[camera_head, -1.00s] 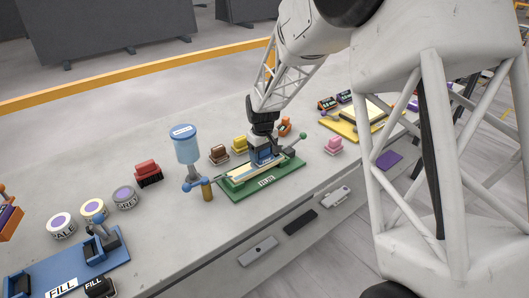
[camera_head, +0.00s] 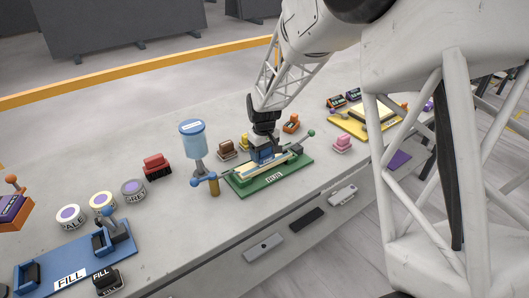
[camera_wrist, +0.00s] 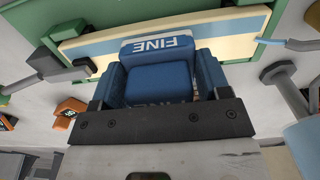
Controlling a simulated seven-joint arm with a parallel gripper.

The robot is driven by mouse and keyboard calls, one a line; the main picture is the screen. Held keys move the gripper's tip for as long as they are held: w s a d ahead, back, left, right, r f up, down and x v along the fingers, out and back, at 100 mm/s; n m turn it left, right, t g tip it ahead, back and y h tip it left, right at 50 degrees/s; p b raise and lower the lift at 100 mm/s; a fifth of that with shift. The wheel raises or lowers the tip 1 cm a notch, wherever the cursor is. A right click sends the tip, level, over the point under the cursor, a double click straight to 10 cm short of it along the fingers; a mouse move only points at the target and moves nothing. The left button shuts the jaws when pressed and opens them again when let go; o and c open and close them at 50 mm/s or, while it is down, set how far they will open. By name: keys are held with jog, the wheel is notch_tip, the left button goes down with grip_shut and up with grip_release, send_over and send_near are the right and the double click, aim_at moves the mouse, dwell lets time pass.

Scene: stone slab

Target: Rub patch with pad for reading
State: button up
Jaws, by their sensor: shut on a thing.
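My gripper (camera_head: 264,143) is shut on a blue pad (camera_head: 266,156) marked FINE. The pad also shows in the wrist view (camera_wrist: 155,82), between the dark fingers, its lettering upside down. It is over a cream strip (camera_wrist: 95,44) with a pale blue middle, set in a green fixture (camera_head: 268,184). The pad seems to rest on the strip, but contact cannot be made out. The pad and fingers hide the middle of the strip, and no separate patch shows. The fixture has a green-knobbed lever (camera_head: 310,133) at its right end.
A light blue tank (camera_head: 193,140) with a valve stands left of the fixture. Brown (camera_head: 227,149), red (camera_head: 157,166) and pink (camera_head: 342,144) blocks stand around. A blue FILL station (camera_head: 75,262) and round tins (camera_head: 133,190) are at left. A yellow station (camera_head: 360,123) is at right.

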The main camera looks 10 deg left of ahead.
jog(key=shift+s+a+f, duration=0.1)
jog(key=shift+s+a, duration=1.05)
jog(key=shift+w, duration=0.1)
jog(key=shift+w+d+f, duration=0.2)
jog(key=shift+w+d, duration=0.95)
jog(key=shift+d, duration=0.1)
jog(key=shift+w+d+r, duration=0.1)
jog(key=shift+w+d, duration=1.2)
jog(key=shift+s+a, duration=0.1)
jog(key=shift+a, duration=0.05)
jog(key=shift+s+a, duration=1.15)
jog(key=shift+s, duration=0.05)
